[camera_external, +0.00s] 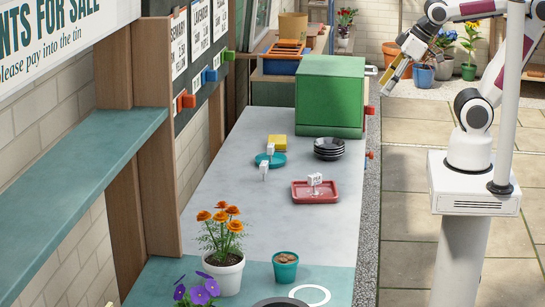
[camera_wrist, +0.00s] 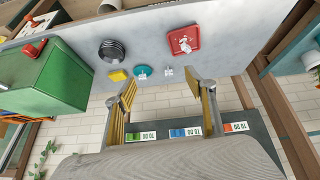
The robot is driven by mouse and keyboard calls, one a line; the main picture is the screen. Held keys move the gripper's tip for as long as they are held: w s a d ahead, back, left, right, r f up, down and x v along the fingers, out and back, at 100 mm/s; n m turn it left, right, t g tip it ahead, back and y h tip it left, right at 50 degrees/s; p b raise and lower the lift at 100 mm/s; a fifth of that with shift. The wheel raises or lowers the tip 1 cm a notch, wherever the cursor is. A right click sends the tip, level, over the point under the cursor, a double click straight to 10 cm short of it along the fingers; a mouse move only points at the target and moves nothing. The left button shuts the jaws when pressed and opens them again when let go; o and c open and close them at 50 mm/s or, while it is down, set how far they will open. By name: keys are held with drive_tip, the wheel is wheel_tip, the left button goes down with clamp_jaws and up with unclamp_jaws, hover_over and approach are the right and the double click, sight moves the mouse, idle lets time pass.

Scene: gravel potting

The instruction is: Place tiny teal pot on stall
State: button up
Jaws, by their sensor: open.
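The tiny teal pot (camera_external: 285,268) stands upright on the teal front part of the stall counter (camera_external: 235,270), with brown material in its top. It is right of a white pot of orange flowers and does not show in the wrist view. My gripper (camera_external: 390,82) is raised at the upper right in the external view, beyond the counter's right edge and far from the pot. In the wrist view its yellow-padded fingers (camera_wrist: 168,100) are spread wide with nothing between them.
A green box (camera_external: 332,95), dark stacked saucers (camera_external: 329,148), a teal saucer (camera_external: 277,160), a yellow block (camera_external: 278,142) and a red tray (camera_external: 328,191) occupy the grey counter. White-potted orange flowers (camera_external: 222,275) and purple flowers (camera_external: 197,291) stand at the front. Bare grey counter lies between.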

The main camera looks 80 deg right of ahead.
drive_tip(key=shift+m+g, duration=0.3)
drive_tip(key=shift+g, duration=0.1)
drive_tip(key=s, duration=0.2)
drive_tip(key=s+f, duration=0.1)
drive_tip(key=s, duration=0.1)
drive_tip(key=shift+s+d, duration=0.2)
drive_tip(key=shift+s, duration=0.2)
